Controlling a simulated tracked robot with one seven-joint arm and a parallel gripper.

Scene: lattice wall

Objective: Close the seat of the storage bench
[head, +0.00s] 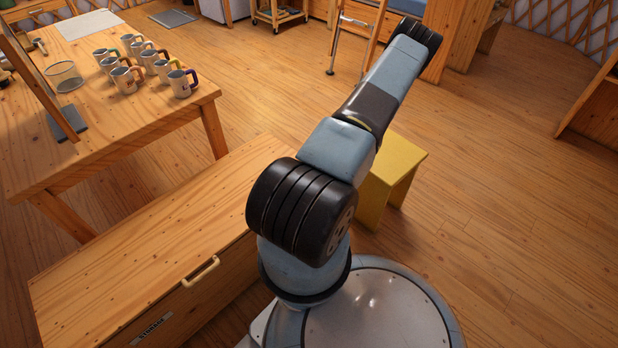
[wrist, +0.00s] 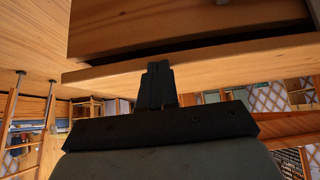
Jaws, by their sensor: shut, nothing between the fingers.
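The wooden storage bench (head: 165,240) stands at lower left in the head view, its seat lying flat or nearly flat. A pale handle (head: 201,271) is at its front edge and a STORAGE label (head: 152,331) is on its front. I cannot tell from this view whether the seat is fully down. My gripper (wrist: 158,75) shows only in the wrist view, shut and empty. Its fingertips are at or close to the edge of a wooden board (wrist: 200,65). A dark gap separates this board from a wooden panel (wrist: 170,20). I cannot tell whether these belong to the bench, or whether the fingers touch.
A table (head: 110,125) with several mugs stands behind the bench at left. A yellow stool (head: 405,165) is beside my arm. A ladder (head: 370,30) stands at the back. The floor on the right is clear. The wrist view looks upside down.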

